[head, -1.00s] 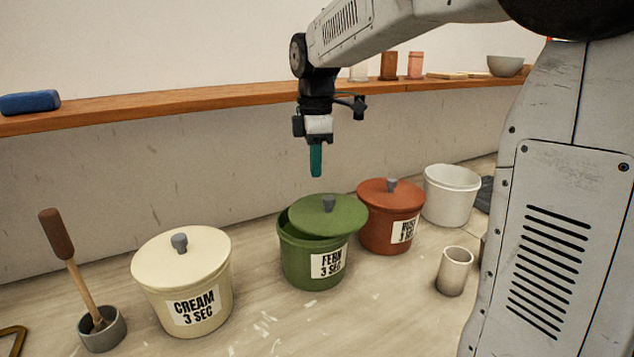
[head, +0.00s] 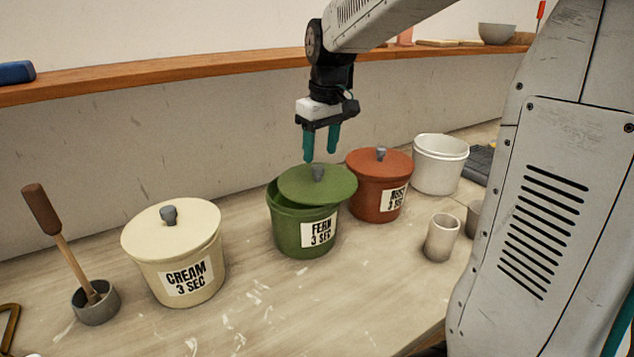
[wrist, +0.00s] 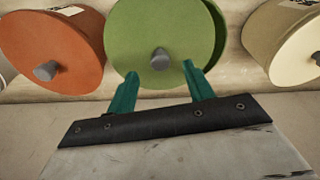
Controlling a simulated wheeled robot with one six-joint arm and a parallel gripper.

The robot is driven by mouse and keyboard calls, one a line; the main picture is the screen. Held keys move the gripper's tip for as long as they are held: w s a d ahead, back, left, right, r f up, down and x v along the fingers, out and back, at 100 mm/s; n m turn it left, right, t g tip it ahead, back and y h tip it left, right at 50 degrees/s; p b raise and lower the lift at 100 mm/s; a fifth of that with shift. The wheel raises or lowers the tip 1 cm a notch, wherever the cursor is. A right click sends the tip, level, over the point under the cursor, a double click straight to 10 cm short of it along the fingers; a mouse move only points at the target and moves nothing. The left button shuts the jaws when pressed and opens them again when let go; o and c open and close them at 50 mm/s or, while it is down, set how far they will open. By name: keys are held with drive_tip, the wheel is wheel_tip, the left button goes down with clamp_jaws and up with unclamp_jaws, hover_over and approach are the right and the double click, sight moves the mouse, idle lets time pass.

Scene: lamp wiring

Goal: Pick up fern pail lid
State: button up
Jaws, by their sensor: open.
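The green fern pail (head: 290,238) stands on the worktop between the cream and rust pails. Its green lid (head: 330,183) sits askew, shifted to the right, leaving a gap at the left of the rim. A grey knob (head: 318,173) stands on the lid; in the wrist view the knob (wrist: 160,59) lies ahead of the fingertips. My gripper (head: 321,158) is open and empty, with teal fingers pointing down just above the knob. In the wrist view my gripper (wrist: 167,75) shows its fingers apart, with the knob between their lines. Whether the fingers touch the lid is not clear.
The lidded rust pail (head: 378,195) stands close on the right, with a white pail (head: 440,165) beyond it. The lidded cream pail (head: 172,262) is at left. A cup (head: 442,238) stands front right. Clear worktop lies in front of the fern pail.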

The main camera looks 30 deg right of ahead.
sight(318, 166)
drive_tip(key=f, duration=0.3)
drive_tip(key=w+f, duration=0.1)
drive_tip(key=f, duration=0.1)
drive_tip(key=shift+a+f, duration=0.15)
drive_tip(key=shift+f, duration=0.2)
drive_tip(key=c, duration=1.1)
